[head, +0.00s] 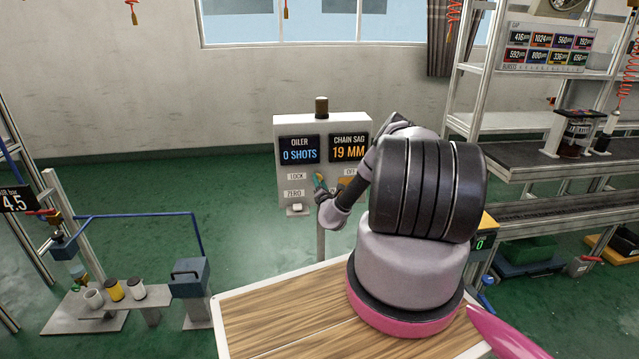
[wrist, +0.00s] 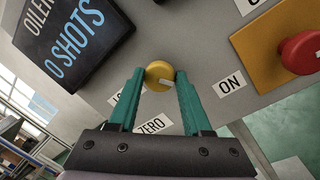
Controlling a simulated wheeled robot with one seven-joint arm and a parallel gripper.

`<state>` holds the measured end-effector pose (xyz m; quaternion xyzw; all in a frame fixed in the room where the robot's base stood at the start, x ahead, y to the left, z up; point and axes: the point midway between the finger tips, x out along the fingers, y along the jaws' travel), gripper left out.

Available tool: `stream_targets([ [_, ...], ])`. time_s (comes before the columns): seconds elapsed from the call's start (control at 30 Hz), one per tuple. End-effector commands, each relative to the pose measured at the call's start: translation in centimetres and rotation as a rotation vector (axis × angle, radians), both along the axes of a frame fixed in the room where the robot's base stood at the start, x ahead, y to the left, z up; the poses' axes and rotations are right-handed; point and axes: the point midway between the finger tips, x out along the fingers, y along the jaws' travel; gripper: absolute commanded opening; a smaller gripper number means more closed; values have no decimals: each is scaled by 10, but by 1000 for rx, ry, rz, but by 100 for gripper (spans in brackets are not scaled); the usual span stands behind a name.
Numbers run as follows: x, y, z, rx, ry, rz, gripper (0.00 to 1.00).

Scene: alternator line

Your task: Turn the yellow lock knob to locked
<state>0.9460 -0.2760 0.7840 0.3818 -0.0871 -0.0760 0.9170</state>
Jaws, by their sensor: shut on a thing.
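The yellow lock knob (wrist: 158,70) is a small round knob on the grey panel (head: 287,128). In the wrist view it sits between the tips of my teal fingers. A white mark on it points to the lower right in that view. My gripper (wrist: 160,82) is shut on the knob, one finger on each side. In the wrist view a finger partly hides that label.
The OILER display (head: 299,150) reads 0 SHOTS and the CHAIN SAG display (head: 349,148) reads 19 MM. A ZERO label with a white switch (head: 297,208) is below. A wooden tabletop (head: 270,310) is in front.

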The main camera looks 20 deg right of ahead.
Motion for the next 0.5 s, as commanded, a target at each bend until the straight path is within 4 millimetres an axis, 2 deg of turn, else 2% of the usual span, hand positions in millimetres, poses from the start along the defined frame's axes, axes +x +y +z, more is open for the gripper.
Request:
stream_targets([
  [0.5, 0, 1, -2, 427, -122, 0, 0],
])
